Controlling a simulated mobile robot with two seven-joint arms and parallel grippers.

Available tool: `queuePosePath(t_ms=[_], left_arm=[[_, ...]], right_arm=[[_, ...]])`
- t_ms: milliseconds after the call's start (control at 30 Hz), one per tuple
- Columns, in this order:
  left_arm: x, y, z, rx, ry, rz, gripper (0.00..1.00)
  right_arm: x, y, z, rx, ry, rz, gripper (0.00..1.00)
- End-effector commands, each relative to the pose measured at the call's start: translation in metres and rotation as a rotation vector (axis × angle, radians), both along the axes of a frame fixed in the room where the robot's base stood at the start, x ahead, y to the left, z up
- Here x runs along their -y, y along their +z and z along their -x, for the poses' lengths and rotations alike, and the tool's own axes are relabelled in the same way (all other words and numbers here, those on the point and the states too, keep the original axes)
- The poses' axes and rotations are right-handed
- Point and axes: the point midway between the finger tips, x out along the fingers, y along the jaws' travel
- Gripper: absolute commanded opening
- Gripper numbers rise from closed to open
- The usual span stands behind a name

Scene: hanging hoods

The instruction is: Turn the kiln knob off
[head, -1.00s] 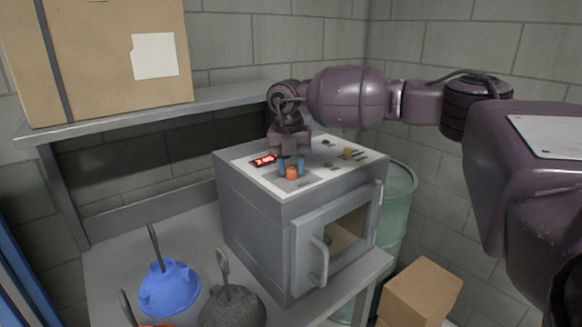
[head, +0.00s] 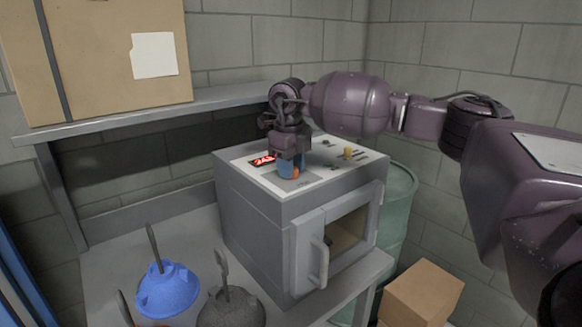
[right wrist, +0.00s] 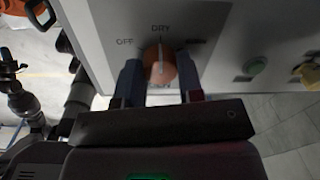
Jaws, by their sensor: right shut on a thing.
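The kiln (head: 257,226) is a grey box on the table, with a pale control panel on top. Its orange knob (right wrist: 160,66) sits between the blue fingers of my right gripper (right wrist: 160,76), which is shut on it. In the right wrist view the knob's white line points up toward DRY, with OFF to its left; the other labels are partly hidden. In the head view my right gripper (head: 290,170) reaches the panel from above, and a finger covers most of the knob (head: 296,172). My left gripper is not in view.
A red lit display (head: 263,160) and a yellow knob (head: 348,152) are on the panel. A blue hood (head: 168,290) and a dark grey one (head: 232,308) stand left of the kiln. A shelf with a large carton (head: 100,70) is behind. A green barrel (head: 397,205) stands at right.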

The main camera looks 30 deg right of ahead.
Motion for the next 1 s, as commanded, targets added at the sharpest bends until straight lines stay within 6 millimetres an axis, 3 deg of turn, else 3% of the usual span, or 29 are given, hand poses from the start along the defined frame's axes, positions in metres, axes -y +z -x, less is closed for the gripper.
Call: queuePosePath(t_ms=[1000], left_arm=[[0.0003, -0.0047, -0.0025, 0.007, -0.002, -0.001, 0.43]], right_arm=[[0.0019, 0.0032, -0.0008, 0.008, 0.887, 0.002, 0.11]])
